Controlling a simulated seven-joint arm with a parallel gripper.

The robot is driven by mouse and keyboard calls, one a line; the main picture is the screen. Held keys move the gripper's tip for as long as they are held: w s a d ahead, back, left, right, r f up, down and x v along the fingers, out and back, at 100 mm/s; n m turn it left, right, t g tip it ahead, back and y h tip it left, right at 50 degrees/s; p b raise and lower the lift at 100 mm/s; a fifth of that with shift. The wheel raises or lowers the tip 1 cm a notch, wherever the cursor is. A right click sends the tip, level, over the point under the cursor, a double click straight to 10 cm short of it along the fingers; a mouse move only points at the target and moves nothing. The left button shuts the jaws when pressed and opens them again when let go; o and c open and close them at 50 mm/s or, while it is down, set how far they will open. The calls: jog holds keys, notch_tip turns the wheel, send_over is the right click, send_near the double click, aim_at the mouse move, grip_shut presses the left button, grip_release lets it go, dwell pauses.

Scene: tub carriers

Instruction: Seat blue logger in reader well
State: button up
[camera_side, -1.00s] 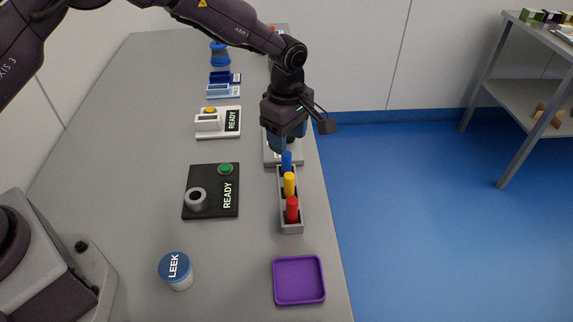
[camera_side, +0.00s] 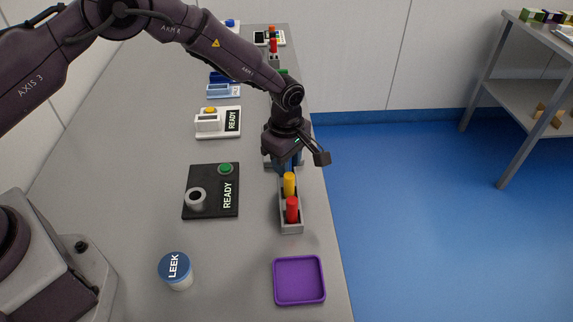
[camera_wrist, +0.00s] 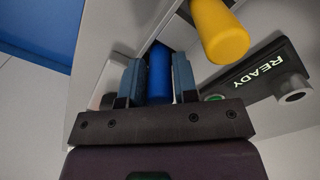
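The blue logger (camera_wrist: 159,78) stands between my two fingers in the wrist view, with a finger close on each side. My gripper (camera_wrist: 159,82) hides most of it in the side view, where my gripper (camera_side: 287,166) is low at the far end of the grey rack (camera_side: 292,229). I cannot tell whether the fingers press on the logger. The reader is a black block (camera_side: 211,179) left of the rack. Its well is a round grey collar (camera_side: 196,197), also in the wrist view (camera_wrist: 294,91). The block shows READY and a green button (camera_side: 225,169).
The yellow (camera_side: 289,184) and red (camera_side: 292,209) loggers stand in the rack, nearer the camera. A purple tray (camera_side: 299,281) and a LEEK tub (camera_side: 177,272) lie in front. A white READY device (camera_side: 230,132) is behind the reader. Bare table separates rack and reader.

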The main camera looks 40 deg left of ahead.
grip_shut()
jog(key=shift+r, duration=0.1)
jog(key=shift+w+r, duration=0.1)
jog(key=shift+r, duration=0.45)
jog(key=s+a+r, duration=0.3)
jog(key=s+r, duration=0.8)
jog(key=s, duration=0.2)
jog(key=s+a+f, duration=0.1)
jog(key=a+f, duration=0.1)
jog(key=s+a+f, duration=0.1)
jog(key=s+f, duration=0.1)
jog(key=s+a+f, duration=0.2)
jog(key=f, duration=0.1)
jog(key=shift+a+f, duration=0.1)
jog(key=shift+a, duration=0.25)
jog(key=shift+f, duration=2.05)
